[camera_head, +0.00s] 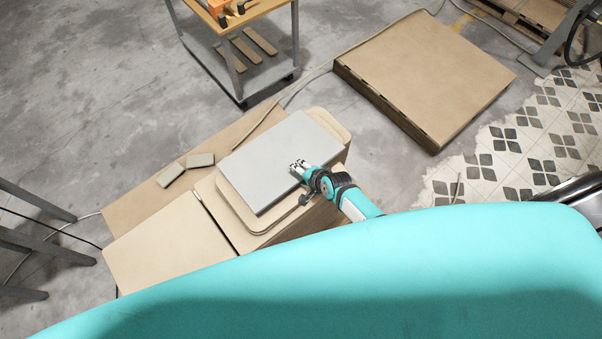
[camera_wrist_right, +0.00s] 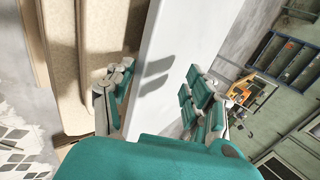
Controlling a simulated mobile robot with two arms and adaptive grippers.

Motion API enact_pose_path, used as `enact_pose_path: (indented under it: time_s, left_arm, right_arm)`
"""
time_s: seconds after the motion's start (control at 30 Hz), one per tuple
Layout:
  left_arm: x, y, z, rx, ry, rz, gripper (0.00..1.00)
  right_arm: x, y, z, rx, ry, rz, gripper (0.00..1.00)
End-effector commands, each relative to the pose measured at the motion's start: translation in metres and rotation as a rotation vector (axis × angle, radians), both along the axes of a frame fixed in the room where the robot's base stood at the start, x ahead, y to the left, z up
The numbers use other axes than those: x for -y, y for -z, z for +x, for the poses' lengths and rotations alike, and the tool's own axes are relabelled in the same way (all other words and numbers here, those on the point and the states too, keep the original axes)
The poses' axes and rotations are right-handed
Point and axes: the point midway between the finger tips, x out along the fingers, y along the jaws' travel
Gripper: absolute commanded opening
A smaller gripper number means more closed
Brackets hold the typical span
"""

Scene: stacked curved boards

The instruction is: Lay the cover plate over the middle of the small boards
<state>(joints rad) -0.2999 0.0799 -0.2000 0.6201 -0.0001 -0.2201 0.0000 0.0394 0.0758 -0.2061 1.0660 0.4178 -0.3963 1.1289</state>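The grey cover plate (camera_head: 279,160) lies flat on a stack of tan boards with rounded corners (camera_head: 333,125), whose ends show at both ends of the plate. My right gripper (camera_head: 299,167) is at the plate's right long edge. In the right wrist view its fingers (camera_wrist_right: 158,92) are spread apart. The pale plate (camera_wrist_right: 180,40) runs between them, with the board edges (camera_wrist_right: 63,60) at left. The upper finger casts a shadow on the plate and shows a gap to it. Contact of the other finger cannot be told. My left gripper is out of view.
Two small blocks (camera_head: 171,175) (camera_head: 200,160) lie left of the stack on a tan surface. A flat tan box top (camera_head: 168,245) is at lower left. A low wide box (camera_head: 425,75) stands at upper right, and a cart (camera_head: 245,70) stands at the back. Concrete floor between them is mostly free.

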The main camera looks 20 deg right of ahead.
Motion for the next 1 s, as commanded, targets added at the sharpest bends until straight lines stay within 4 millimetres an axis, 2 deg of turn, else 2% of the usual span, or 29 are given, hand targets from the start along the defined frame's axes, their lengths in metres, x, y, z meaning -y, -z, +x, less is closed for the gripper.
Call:
enact_pose_path:
  time_s: [1.0]
  left_arm:
    - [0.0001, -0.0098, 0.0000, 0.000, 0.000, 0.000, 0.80]
  right_arm:
    - [0.0017, -0.0067, -0.0050, 0.000, 0.000, 0.000, 0.53]
